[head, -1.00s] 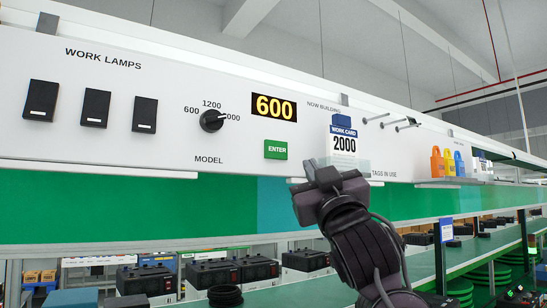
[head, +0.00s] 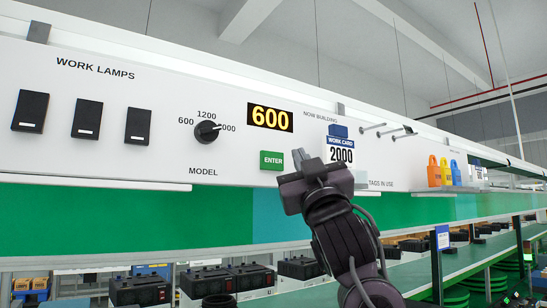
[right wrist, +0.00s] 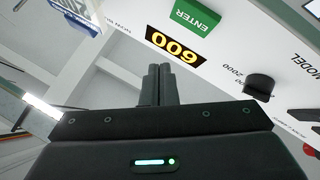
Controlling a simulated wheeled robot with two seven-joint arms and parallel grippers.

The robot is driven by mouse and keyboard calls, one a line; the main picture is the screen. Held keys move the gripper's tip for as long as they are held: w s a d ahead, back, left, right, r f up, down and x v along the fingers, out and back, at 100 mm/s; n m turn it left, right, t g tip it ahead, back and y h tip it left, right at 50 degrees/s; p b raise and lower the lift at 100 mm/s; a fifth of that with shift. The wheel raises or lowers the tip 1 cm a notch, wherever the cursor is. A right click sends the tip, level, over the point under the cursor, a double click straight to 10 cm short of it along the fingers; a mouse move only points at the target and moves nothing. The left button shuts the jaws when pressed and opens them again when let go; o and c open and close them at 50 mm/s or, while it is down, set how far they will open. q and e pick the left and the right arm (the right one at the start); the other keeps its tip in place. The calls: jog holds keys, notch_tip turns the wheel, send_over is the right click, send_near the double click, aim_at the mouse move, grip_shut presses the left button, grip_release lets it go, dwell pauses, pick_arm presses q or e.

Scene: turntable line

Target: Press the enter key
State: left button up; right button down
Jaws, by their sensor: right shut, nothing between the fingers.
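The green ENTER key (head: 271,160) is on the white panel, below the yellow 600 display (head: 270,117). It also shows in the right wrist view (right wrist: 196,15), upside down at the top. My right gripper (head: 299,158) is shut and empty, just right of the key in the head view, with a small gap between them in the picture. In the right wrist view its closed fingers (right wrist: 157,84) point up toward the panel. Whether the fingertips touch the panel cannot be told. My left gripper is out of view.
A model knob (head: 207,132) and several black lamp switches (head: 87,119) are left of the key. Pegs (head: 388,130) and coloured padlock tags (head: 445,172) are further right. A shelf ledge (head: 100,183) runs below the panel.

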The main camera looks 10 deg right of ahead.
aim_at(282, 165)
jog(key=shift+w+a+p, duration=0.3)
jog(key=shift+w, duration=0.55)
jog(key=shift+w+a+p, duration=0.25)
jog(key=shift+w+a, duration=0.05)
jog(key=shift+w, duration=0.5)
jog(key=shift+w+a+p, duration=0.3)
jog(key=shift+w, duration=0.55)
jog(key=shift+w, duration=0.15)
jog(key=shift+w+a, duration=0.15)
jog(key=shift+w, duration=0.05)
jog(key=shift+w+a+p, duration=0.15)
jog(key=shift+w+p, duration=0.2)
jog(key=shift+w, duration=0.05)
dwell(0.8)
jog(key=shift+s, duration=0.1)
jog(key=shift+s+d+f+b, duration=0.1)
jog(key=shift+s+d+b, duration=0.1)
jog(key=shift+s+b, duration=0.2)
jog(key=shift+s+d, duration=0.1)
jog(key=shift+s, duration=0.15)
